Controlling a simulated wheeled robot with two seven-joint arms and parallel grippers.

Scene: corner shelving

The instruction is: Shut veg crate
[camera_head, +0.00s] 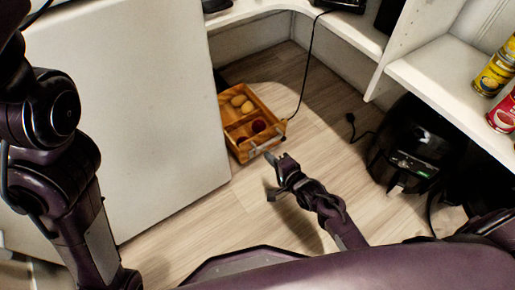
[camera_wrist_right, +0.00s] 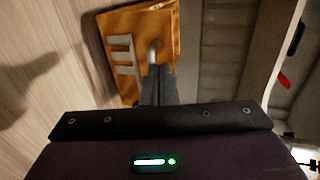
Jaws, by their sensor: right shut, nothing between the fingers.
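The veg crate (camera_head: 237,133) is an orange-brown wooden drawer on the floor, standing out past the white cabinet side. It holds yellowish, potato-like vegetables (camera_head: 241,102) and dark red round ones (camera_head: 258,126) in compartments. A grey metal handle (camera_head: 265,142) is on its front. My right gripper (camera_head: 271,160) is shut and empty, just in front of the crate's front. In the right wrist view, the shut fingers (camera_wrist_right: 158,82) point at the crate front (camera_wrist_right: 146,25), close to the handle (camera_wrist_right: 124,60); I cannot tell whether they touch. My left gripper is not in view.
A white cabinet (camera_head: 130,105) stands left of the crate. A black appliance (camera_head: 408,145) sits on the floor at the right, with a cable and plug (camera_head: 352,125) nearby. White shelving (camera_head: 440,75) holds cans (camera_head: 497,70).

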